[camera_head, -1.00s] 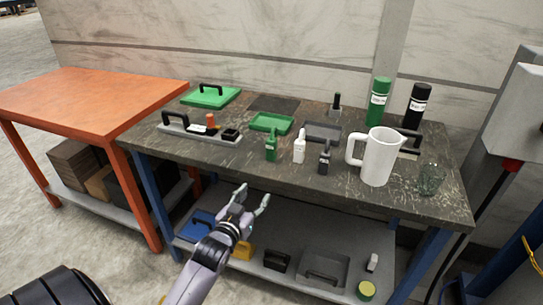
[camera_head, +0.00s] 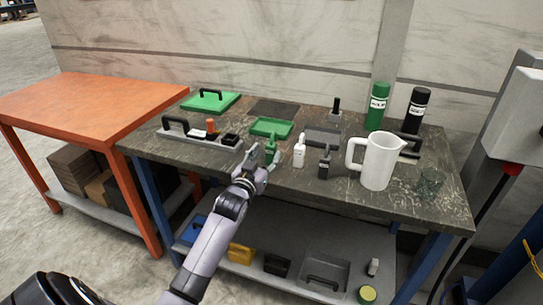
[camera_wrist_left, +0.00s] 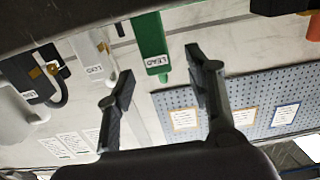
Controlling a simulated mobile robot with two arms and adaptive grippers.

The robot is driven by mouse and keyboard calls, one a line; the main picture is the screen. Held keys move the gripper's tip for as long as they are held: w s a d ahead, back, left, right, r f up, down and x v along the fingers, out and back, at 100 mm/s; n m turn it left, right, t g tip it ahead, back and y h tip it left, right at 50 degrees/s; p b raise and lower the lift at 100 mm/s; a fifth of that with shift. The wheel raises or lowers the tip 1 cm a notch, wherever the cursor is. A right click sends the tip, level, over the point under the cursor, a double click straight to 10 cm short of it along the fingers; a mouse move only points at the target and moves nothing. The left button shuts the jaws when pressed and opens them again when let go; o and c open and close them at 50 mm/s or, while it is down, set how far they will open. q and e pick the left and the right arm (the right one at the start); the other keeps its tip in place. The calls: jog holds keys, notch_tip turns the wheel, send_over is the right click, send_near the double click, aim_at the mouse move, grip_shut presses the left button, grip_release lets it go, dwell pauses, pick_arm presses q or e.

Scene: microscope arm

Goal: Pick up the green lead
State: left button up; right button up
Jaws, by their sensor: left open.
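The green lead (camera_head: 271,144) stands on the dark worktable, in front of the green tray; its lower part is partly behind my left gripper. My left gripper (camera_head: 259,164) is at the table's front edge, right up against the lead in the picture. In the left wrist view the green lead (camera_wrist_left: 149,42), labelled LEAD, shows between and beyond the spread fingers of the left gripper (camera_wrist_left: 160,80). The fingers are open and hold nothing. My right gripper is not in view.
A white lead (camera_head: 299,151) and a black lead (camera_head: 324,162) stand just right of the green one. A white pitcher (camera_head: 378,162) is further right. The green tray (camera_head: 288,122) lies behind. A grey holder (camera_head: 180,135) sits left. An orange table (camera_head: 80,100) adjoins.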

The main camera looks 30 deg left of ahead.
aim_at(270, 150)
pick_arm(q)
jog(key=shift+x, duration=2.6)
jog(key=shift+d+f, duration=0.1)
jog(key=shift+d, duration=0.05)
grip_shut()
